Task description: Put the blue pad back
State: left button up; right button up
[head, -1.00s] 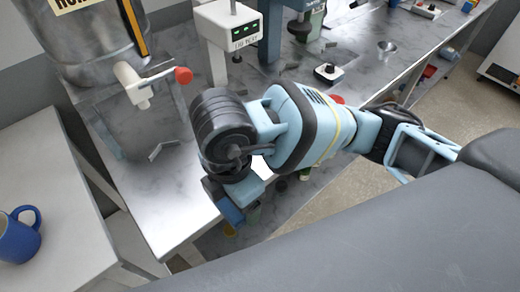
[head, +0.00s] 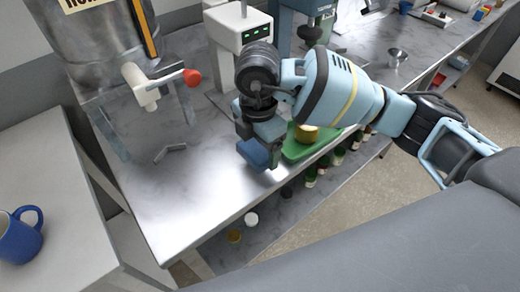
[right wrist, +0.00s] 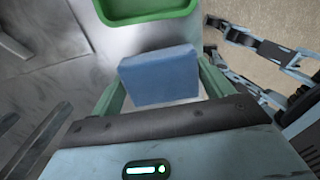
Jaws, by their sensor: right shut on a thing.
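The blue pad (head: 254,153) is a small blue block held in my right gripper (head: 262,158), near the front edge of the metal counter. It also shows in the right wrist view (right wrist: 160,75), between the two fingers of my right gripper (right wrist: 163,88), which are shut on it. A green tray (head: 303,148) lies on the counter just right of the pad, partly hidden by my right arm. Its edge shows ahead of the pad in the right wrist view (right wrist: 145,17). My left gripper is not in view.
A metal tank's tap with a red knob (head: 193,77) stands at the left back. A white scale-like device (head: 238,40) stands behind my arm. A yellow item (head: 306,133) sits on the green tray. Several bottles (head: 338,156) stand on the lower shelf. The counter's front left (head: 190,205) is clear.

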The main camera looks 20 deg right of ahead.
aim_at(260, 152)
jog(key=shift+w+d, duration=0.2)
jog(key=shift+w, duration=0.1)
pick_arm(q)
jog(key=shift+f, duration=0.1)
pick_arm(e)
jog(key=shift+w+d+f, duration=0.1)
jog(key=shift+w+f, duration=0.05)
jog(key=shift+f, duration=0.75)
jog(key=shift+w+d+f, duration=0.1)
jog(key=shift+f, duration=0.75)
jog(key=shift+f, duration=0.15)
jog(key=o, duration=0.9)
notch_tip(260, 152, up, 11)
jog(key=shift+r+p, duration=0.1)
jog(key=shift+p, duration=0.25)
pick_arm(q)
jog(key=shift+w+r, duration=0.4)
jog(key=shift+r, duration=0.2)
pick_arm(e)
jog(key=shift+r, duration=0.55)
